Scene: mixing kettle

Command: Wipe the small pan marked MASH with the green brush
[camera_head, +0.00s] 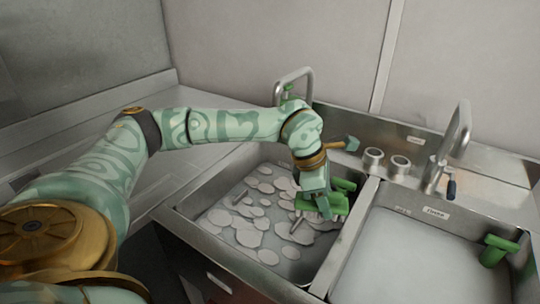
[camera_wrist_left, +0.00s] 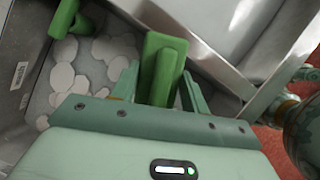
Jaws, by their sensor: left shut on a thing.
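My left gripper (camera_head: 322,207) reaches down into the left basin (camera_head: 205,240) and is shut on a green brush (camera_head: 337,204). In the left wrist view the brush (camera_wrist_left: 160,70) stands between the two fingers of the gripper (camera_wrist_left: 160,92). Pale round patches (camera_head: 250,238) cover much of the basin floor below it. I cannot tell whether the brush touches the floor. I cannot read the word MASH on any label; a small label (camera_wrist_left: 19,75) in the wrist view is too blurred. My right gripper is not in view.
A metal divider (camera_head: 347,237) separates the left basin from the right basin (camera_head: 400,262), which has a white label (camera_head: 436,212) and another green tool (camera_head: 495,250) at its right side. Taps (camera_head: 459,135) and two small metal cups (camera_head: 373,160) stand along the back.

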